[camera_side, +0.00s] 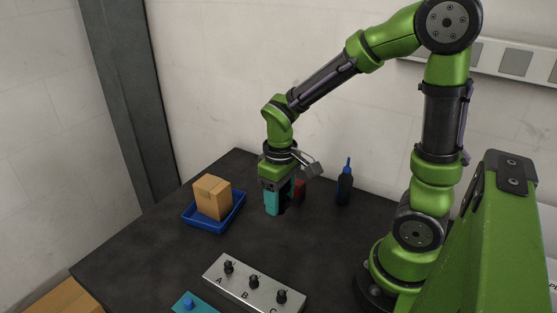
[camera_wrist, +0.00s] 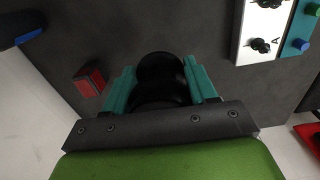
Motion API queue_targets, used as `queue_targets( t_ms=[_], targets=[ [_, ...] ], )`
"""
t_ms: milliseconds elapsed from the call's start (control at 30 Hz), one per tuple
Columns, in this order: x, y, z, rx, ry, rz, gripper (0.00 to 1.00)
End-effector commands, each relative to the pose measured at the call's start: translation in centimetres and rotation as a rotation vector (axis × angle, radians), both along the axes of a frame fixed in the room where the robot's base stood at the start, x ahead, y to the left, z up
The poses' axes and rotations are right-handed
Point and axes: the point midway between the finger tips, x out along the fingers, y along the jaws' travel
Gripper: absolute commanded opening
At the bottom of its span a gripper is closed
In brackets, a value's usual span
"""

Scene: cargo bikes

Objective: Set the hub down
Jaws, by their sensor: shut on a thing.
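The hub (camera_wrist: 162,68) is a black, round, stepped part between the teal fingers of my gripper (camera_wrist: 160,86) in the wrist view. The fingers are shut on it from both sides. In the side view my gripper (camera_side: 279,203) points straight down, low over the dark table near its far edge. There the hub is mostly hidden by the near teal finger. I cannot tell whether its underside touches the table.
A red block (camera_side: 299,188) is close behind my gripper, and a dark bottle (camera_side: 345,186) stands to its right. A blue tray (camera_side: 190,222) holding a cardboard box (camera_side: 212,197) is at left. A lettered metal rack (camera_side: 240,284) with black pegs lies in front; bare table lies between.

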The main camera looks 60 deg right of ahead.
Motion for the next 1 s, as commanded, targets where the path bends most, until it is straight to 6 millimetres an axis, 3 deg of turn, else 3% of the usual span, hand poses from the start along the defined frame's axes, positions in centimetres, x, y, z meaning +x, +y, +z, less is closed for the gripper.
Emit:
queue_targets(
  t_ms=[300, 500, 733, 1000],
  targets=[
    [10.6, -8.0, -1.1, 0.000, 0.001, -0.224, 0.17],
    [16.3, -14.0, -1.6, 0.000, 0.000, -0.351, 0.17],
    [20.8, -19.4, -1.4, -0.001, -0.001, -0.455, 0.17],
    [23.4, -20.7, 1.0, 0.000, -0.004, -0.487, 0.17]
  ],
)
